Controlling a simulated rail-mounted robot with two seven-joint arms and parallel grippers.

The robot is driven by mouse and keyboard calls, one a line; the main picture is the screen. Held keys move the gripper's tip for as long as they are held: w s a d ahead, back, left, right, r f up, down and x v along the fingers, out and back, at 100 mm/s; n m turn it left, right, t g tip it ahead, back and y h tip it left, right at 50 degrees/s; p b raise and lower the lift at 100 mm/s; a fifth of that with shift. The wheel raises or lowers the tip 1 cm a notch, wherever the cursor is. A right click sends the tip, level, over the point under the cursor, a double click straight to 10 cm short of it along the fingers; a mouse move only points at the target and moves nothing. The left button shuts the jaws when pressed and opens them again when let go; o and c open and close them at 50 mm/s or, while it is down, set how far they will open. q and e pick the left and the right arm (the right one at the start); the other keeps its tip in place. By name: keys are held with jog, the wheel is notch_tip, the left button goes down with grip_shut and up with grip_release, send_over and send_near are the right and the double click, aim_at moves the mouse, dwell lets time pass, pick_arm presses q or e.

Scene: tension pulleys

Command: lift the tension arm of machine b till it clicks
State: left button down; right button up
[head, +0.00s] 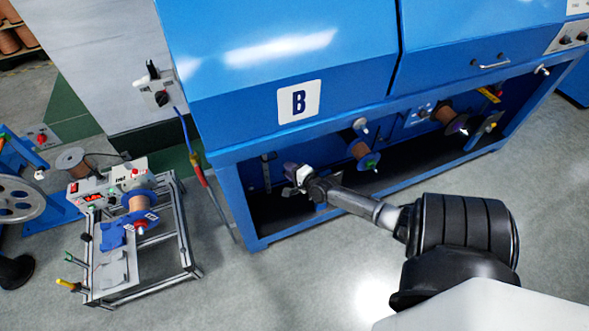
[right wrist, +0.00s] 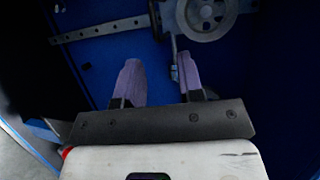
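Machine B (head: 245,130) is the big blue cabinet with a white "B" label (head: 298,101) on its front. My right gripper (head: 290,168) reaches into its open lower bay at the left end. In the right wrist view, its two purple fingers (right wrist: 158,60) are apart, with nothing visibly gripped between them. A grey spoked pulley (right wrist: 207,14) is ahead of the right finger. A thin grey bar (right wrist: 173,40), apparently the tension arm, runs down beside the pulley to the right finger's tip; contact cannot be told. My left gripper is not in view.
A slotted metal rail (right wrist: 100,30) crosses the bay's back wall at upper left. Copper spools (head: 360,150) hang farther right in the bay. A metal-framed stand (head: 185,235) with a spool is left of machine B. Grey floor lies clear in front.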

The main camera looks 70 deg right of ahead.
jog(key=shift+v, duration=1.15)
